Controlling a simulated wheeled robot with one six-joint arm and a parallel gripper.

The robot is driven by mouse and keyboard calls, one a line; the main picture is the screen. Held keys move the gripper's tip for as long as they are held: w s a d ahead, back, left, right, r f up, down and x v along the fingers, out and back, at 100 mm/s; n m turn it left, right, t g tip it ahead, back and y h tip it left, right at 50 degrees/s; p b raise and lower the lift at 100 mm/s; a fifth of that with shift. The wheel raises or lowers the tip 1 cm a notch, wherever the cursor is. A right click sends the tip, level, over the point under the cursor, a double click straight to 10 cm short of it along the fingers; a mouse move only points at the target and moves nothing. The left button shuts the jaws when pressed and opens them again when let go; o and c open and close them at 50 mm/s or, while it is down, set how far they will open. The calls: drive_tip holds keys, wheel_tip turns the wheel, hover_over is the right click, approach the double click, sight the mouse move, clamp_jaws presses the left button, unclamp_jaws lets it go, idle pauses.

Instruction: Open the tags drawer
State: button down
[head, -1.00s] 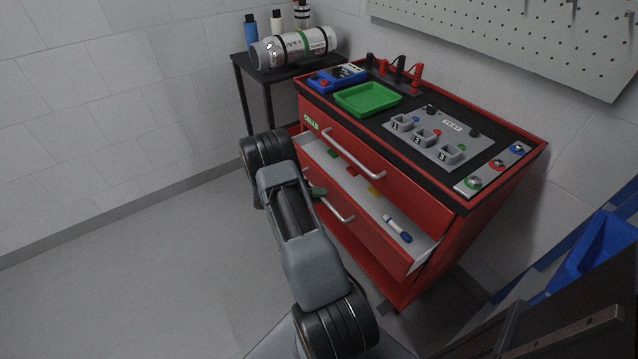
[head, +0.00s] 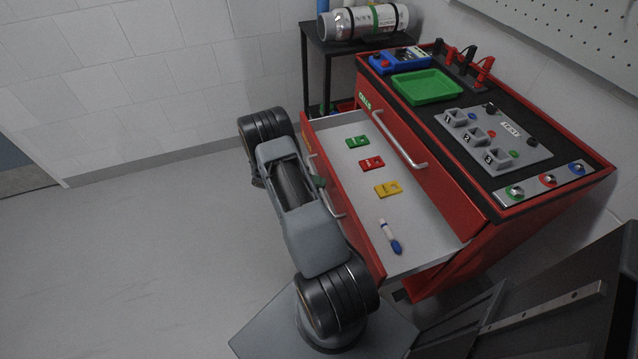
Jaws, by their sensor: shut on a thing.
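The tags drawer (head: 425,235) is the open drawer under the top drawer of the red cabinet. It is pulled far out, and its light inside shows a green tag (head: 357,142), a red tag (head: 371,163), a yellow tag (head: 388,189) and a blue-and-white marker (head: 390,238). Its front carries a silver bar handle (head: 338,208). My gripper (head: 319,183) is shut on this handle, mostly hidden behind my arm; only a small part of it shows.
The top drawer (head: 372,115), labelled CELLS, is shut. The cabinet top holds a green tray (head: 426,86), a blue device (head: 400,60) and a grey test panel (head: 493,139). A black side table (head: 330,48) bears a cylinder. Floor at left is clear.

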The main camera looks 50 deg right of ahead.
drive_tip(key=c, duration=1.1)
unclamp_jaws()
drive_tip(key=shift+c, duration=0.2)
drive_tip(key=v, duration=1.4)
drive_tip(key=shift+s, duration=0.1)
